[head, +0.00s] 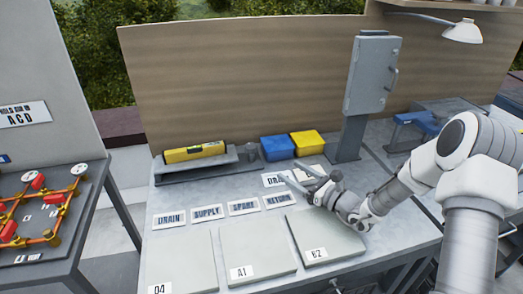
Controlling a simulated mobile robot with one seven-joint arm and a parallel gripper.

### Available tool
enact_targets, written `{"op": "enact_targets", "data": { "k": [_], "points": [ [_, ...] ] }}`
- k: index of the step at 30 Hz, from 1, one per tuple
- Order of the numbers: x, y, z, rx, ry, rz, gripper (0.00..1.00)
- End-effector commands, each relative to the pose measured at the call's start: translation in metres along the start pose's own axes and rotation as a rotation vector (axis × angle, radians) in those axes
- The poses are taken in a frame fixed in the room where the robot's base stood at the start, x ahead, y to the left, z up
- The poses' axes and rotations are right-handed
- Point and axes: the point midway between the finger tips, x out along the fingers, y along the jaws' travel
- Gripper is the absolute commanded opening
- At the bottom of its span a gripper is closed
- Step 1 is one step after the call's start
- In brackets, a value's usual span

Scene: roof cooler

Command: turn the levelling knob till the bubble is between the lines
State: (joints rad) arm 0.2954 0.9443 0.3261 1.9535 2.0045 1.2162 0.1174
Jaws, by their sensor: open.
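A yellow spirit level (184,154) lies on a long grey ledge (190,168) at the back left of the bench. A small greenish patch near its middle may be the vial. The bubble and its lines are too small to read. A small dark grey round piece (249,152) stands at the right end of the ledge and may be the levelling knob. My gripper (291,172) is open and empty over the middle of the bench, to the right of and nearer than that piece, with its fingers pointing back left. It touches neither the level nor the knob.
Blue (277,148) and yellow (307,143) boxes stand just behind my gripper. A grey cabinet on a post (372,75) rises to their right. Labels and flat grey panels (247,254) cover the bench front. A pipe rig (45,215) stands at left.

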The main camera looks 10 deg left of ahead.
Motion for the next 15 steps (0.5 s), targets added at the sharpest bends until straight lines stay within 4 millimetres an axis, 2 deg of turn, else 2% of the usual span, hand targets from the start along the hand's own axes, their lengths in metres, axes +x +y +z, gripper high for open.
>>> {"op": "enact_targets", "data": {
  "k": [5, 8, 15],
  "points": [
    [0.009, -0.001, 0.000, 0.007, -0.003, -0.013, 0.81],
    [0.025, 0.000, 0.000, 0.006, -0.002, -0.011, 0.81],
    [0.077, 0.000, -0.001, 0.005, -0.002, -0.009, 0.81]
  ]
}}
